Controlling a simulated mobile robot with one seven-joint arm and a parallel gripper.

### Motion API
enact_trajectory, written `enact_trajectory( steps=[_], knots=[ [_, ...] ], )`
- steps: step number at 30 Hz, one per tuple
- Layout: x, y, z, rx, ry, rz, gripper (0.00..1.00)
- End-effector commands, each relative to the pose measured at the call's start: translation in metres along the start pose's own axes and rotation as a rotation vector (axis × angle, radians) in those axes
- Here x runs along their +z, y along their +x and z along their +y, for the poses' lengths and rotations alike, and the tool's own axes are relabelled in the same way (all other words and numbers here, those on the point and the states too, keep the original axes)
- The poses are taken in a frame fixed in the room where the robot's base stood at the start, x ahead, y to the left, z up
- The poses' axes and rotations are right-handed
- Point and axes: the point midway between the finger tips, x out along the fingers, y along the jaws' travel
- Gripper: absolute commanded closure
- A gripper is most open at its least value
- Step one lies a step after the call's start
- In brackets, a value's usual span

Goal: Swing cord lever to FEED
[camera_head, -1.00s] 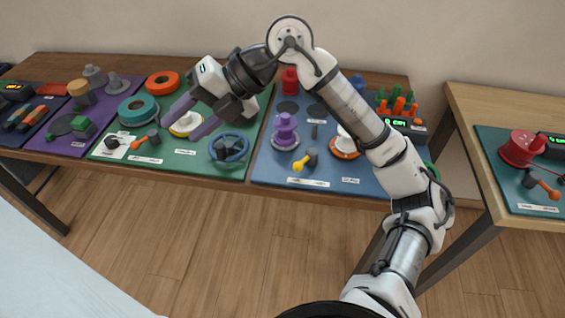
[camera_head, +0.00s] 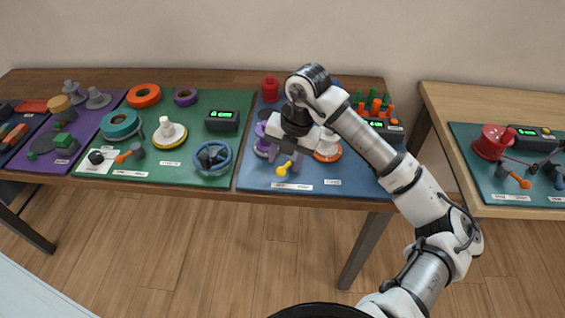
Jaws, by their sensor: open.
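A lever with a yellow knob (camera_head: 282,170) stands near the front of the blue mat (camera_head: 345,178), with white labels (camera_head: 305,186) in front of it that are too small to read. Part of the lever's pivot is hidden behind the gripper. Similar orange-knobbed levers stand on the green mat (camera_head: 123,157) and on the right table (camera_head: 519,181). I cannot read which one is the cord lever.
A purple spool (camera_head: 262,148) stands close left of my gripper, and a white and orange spool (camera_head: 327,150) close right. A blue handwheel (camera_head: 213,158) is on the green mat. Orange pegs (camera_head: 375,106) and a display box (camera_head: 385,129) stand behind my forearm.

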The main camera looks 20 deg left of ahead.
Motion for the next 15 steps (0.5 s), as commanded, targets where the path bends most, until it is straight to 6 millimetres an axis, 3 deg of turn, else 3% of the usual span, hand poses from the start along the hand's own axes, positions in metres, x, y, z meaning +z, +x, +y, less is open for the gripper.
enact_trajectory(
  steps=[6,15],
  knots=[
    [-0.001,0.028,0.001,0.001,-0.001,0.002,0.56],
    [0.0,0.036,0.0,0.001,-0.002,-0.001,0.56]
  ],
)
